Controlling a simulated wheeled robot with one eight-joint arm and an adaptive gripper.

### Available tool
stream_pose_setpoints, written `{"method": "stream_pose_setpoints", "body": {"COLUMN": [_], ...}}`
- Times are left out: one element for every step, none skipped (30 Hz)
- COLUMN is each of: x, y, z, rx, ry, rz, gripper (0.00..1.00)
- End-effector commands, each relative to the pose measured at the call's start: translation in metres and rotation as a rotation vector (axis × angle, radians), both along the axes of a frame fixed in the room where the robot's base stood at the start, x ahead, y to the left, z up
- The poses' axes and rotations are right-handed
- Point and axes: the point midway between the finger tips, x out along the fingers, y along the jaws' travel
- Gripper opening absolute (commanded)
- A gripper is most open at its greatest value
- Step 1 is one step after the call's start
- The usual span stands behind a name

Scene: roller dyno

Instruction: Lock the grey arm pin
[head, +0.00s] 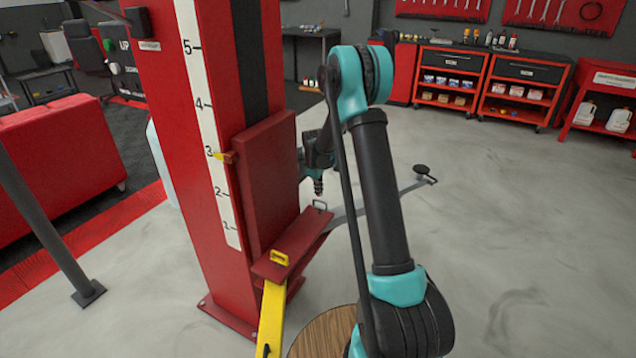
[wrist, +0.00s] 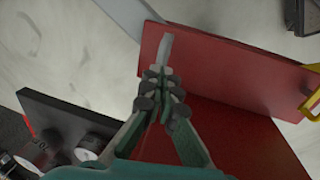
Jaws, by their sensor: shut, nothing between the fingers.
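The grey arm pin (head: 319,205) is a small grey loop handle standing on the red carriage bracket, where the grey arm (head: 375,205) joins it. My gripper (head: 318,188) is just above this pin in the head view, pointing down. In the wrist view my gripper (wrist: 160,90) is shut and empty, its fingertips close to the pale grey pin handle (wrist: 167,46). The handle is seen nearly edge-on, and I cannot tell whether the fingertips touch it. The pin's shaft is hidden in the bracket.
The yellow arm (head: 272,320) and its yellow pin (head: 279,258) are at the near end of the bracket (head: 300,250). The red column (head: 213,120) stands left of my gripper. A round wooden top (head: 322,335) is in front. Floor to the right is clear.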

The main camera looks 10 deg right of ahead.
Motion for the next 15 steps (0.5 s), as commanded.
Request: {"method": "stream_pose_setpoints", "body": {"x": [0.002,0.002,0.003,0.003,0.004,0.004,0.004,0.004,0.004,0.004,0.004,0.004,0.004,0.004,0.005], "y": [-0.001,-0.001,-0.001,-0.002,-0.002,-0.002,-0.002,-0.002,-0.003,-0.003,-0.003,-0.003,-0.003,-0.003,-0.003], "z": [-0.008,-0.011,-0.015,-0.018,-0.020,-0.022,-0.024,-0.025,-0.026,-0.026,-0.027,-0.027,-0.027,-0.027,-0.027], "rx": [0.000,0.000,0.000,0.000,0.000,0.000,0.000,0.000,0.000,0.000,0.000,0.000,0.000,0.000,0.000], "ry": [0.000,0.000,0.000,0.000,0.000,0.000,0.000,0.000,0.000,0.000,0.000,0.000,0.000,0.000,0.000], "rz": [0.000,0.000,0.000,0.000,-0.001,-0.001,-0.001,-0.001,-0.001,-0.001,-0.001,-0.001,-0.001,-0.001,-0.001], "gripper": [0.00,0.00,0.00,0.00,0.00,0.00,0.00,0.00,0.00,0.00,0.00,0.00,0.00,0.00,0.00]}}
